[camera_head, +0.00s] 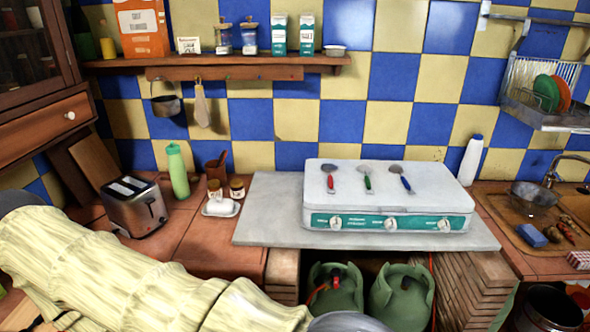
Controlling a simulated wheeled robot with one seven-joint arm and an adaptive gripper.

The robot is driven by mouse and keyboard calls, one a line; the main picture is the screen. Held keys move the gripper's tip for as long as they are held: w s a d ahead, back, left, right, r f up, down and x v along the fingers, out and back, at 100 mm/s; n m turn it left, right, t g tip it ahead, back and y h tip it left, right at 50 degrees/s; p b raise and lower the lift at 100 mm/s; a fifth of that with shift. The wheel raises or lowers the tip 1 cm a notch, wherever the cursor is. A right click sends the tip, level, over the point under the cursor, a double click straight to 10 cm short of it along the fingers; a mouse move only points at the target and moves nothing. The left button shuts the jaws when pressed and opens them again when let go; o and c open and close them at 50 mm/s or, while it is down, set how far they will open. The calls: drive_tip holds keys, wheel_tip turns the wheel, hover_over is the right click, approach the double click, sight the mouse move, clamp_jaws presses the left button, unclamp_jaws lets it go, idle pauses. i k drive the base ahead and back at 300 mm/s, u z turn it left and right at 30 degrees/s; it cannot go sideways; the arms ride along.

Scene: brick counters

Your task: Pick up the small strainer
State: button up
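Three small utensils with grey heads lie in a row on the white lid of the stove (440,185): one with a red handle (331,184), one with a green handle (367,182) and one with a blue handle (405,182). They are too small to tell which is the small strainer. A round metal bowl or strainer (534,197) sits at the sink on the right; its mesh cannot be made out. My arm, in a pale yellow cover, crosses the lower left. My gripper's fingers do not show.
A toaster (135,206), a green bottle (177,170) and small jars (237,188) stand left of the stove. A white bottle (470,160) stands behind its right end. A shelf (220,62) and dish rack (560,118) hang above. Green gas cylinders (400,292) sit below.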

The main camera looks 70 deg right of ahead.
sight(365, 168)
drive_tip(key=u, duration=0.25)
drive_tip(key=k, duration=1.1)
drive_tip(key=z, duration=0.7)
